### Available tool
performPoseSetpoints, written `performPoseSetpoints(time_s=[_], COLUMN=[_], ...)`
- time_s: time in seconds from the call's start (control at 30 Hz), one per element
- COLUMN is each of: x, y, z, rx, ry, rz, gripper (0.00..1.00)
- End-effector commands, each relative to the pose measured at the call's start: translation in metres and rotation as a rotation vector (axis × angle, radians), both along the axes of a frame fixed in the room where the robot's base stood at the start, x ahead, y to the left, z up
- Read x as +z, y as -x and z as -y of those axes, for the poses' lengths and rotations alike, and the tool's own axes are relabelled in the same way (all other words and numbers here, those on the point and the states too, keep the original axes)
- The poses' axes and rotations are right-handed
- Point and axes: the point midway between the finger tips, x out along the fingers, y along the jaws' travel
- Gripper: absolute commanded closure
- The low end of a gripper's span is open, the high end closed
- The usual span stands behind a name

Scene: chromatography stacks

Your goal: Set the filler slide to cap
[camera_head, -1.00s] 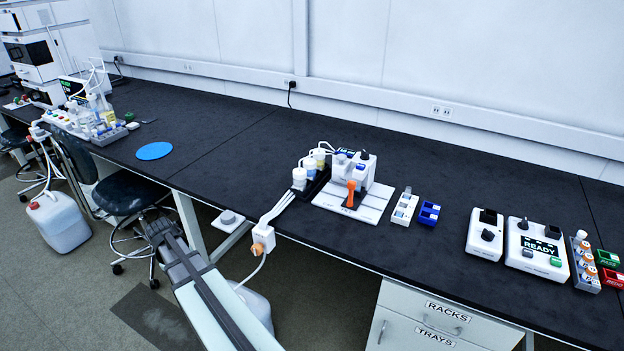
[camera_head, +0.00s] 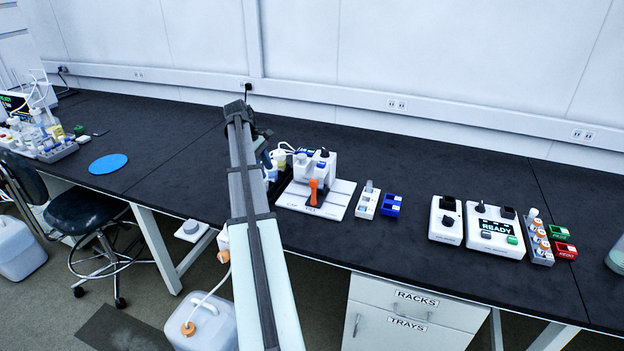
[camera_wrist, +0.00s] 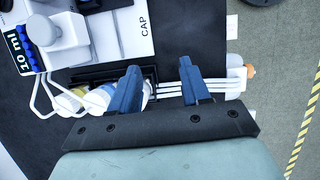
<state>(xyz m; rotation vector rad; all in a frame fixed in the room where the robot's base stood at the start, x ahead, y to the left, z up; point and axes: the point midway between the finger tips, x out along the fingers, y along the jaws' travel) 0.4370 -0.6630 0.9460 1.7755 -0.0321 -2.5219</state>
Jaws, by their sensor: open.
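The filler (camera_head: 322,166) is a white unit on a white base plate (camera_head: 338,203), on the black bench in the middle of the head view. An orange lever (camera_head: 313,190) stands upright at its front. In the wrist view the plate's edge with the word CAP (camera_wrist: 140,28) is at the top, and a 10 ml label (camera_wrist: 20,48) is at the upper left. My gripper (camera_wrist: 159,68) is open and empty, its blue fingers over the dark bottle holder and tubes beside the plate. The head view mostly hides the gripper behind my arm. The lever cannot be made out in the wrist view.
Capped bottles (camera_wrist: 98,98) with looping tubes lie close to the left finger. A small white rack (camera_head: 367,204) and a blue rack (camera_head: 391,205) stand right of the filler. Control boxes (camera_head: 495,230) are farther right. Bare bench lies behind the filler.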

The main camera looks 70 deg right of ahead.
Motion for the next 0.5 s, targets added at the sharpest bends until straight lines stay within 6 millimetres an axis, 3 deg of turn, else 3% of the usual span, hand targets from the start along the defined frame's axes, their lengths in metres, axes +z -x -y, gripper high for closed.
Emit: performPoseSetpoints(time_s=[0.03,0.2,0.37,0.5], x=[0.015,0.049,0.066,0.066], y=[0.017,0.064,0.088,0.096], z=[0.02,0.056,0.07,0.072], rx=[-0.012,-0.027,-0.035,-0.037], ry=[-0.006,-0.031,-0.046,-0.051], rz=[-0.009,-0.034,-0.047,-0.05], gripper=[0.53,0.53,0.53,0.53])
